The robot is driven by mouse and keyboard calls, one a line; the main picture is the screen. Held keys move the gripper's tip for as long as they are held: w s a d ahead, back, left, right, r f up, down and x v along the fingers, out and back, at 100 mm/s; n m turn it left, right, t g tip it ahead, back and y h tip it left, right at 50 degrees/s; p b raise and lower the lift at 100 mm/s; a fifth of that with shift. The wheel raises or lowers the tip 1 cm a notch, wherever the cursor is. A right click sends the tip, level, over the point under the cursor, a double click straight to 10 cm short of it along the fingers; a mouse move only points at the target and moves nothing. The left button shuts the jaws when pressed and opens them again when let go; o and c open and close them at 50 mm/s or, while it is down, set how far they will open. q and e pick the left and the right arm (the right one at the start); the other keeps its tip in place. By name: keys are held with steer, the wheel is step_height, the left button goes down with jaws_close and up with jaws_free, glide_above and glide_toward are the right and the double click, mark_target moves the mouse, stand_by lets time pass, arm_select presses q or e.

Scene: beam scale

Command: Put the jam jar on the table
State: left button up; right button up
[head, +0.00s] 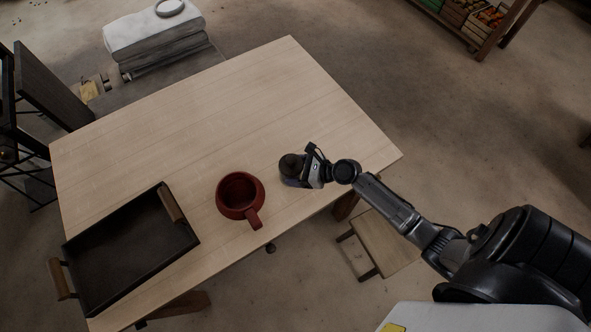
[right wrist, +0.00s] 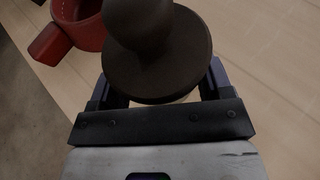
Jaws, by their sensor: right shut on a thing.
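The jam jar (head: 291,164) shows a dark round lid with a knob, near the right part of the table's front edge. My right gripper (head: 300,174) is shut on it, coming in from the right. In the right wrist view the jar's lid (right wrist: 157,68) fills the space between the two fingers, and a pale strip of its body shows below the lid. The rest of the body is hidden. I cannot tell whether its base touches the table (head: 225,110). My left gripper is not in view.
A red mug-like pot (head: 239,212) stands left of the jar; its handle points toward the front edge. A dark tray (head: 120,262) with wooden handles lies at the table's left end. The back and middle of the table are clear. A wooden stool (head: 385,243) stands below the front edge.

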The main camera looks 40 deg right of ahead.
steer(key=o, duration=1.2)
steer(key=shift+f, duration=0.1)
